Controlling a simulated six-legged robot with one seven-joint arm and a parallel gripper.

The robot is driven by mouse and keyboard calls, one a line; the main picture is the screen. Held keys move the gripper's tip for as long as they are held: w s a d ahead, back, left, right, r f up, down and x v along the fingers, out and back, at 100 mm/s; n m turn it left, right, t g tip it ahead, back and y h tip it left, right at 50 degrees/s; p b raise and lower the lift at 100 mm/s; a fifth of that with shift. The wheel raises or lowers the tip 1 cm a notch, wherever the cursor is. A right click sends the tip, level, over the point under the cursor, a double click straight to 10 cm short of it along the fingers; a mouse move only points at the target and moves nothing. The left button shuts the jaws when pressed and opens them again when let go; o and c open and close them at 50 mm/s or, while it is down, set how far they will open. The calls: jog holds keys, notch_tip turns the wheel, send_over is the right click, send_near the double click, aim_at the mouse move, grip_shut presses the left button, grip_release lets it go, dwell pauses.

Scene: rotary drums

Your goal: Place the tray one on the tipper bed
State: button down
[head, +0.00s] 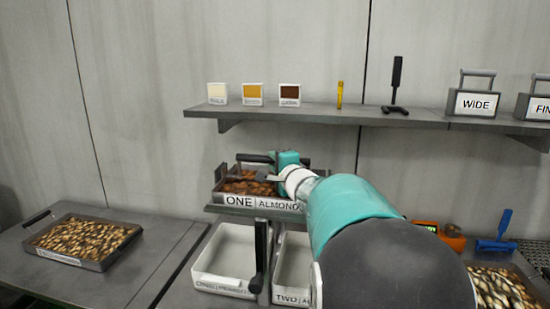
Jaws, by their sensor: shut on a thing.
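Tray one (262,203) is a grey metal tray of brown almonds with a white front label reading "ONE | ALMOND". It is near the middle of the head view, just above or on a grey ledge (225,209); I cannot tell whether it touches. The ledge is over two white bins and may be the tipper bed, but I cannot be sure. My gripper (262,174) reaches over the tray from the right and is shut on it near its dark handle bar (254,157). My arm hides the tray's right side.
White bins (226,252) sit below, with a black upright lever (261,250) between them. A second nut tray (82,240) lies on the left bench.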

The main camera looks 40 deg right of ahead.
jog(key=c, duration=1.3)
grip_release()
jog(key=shift+f, duration=0.15)
jog(key=shift+o, duration=0.2)
jog(key=shift+r, duration=0.2)
jog(key=v, duration=1.2)
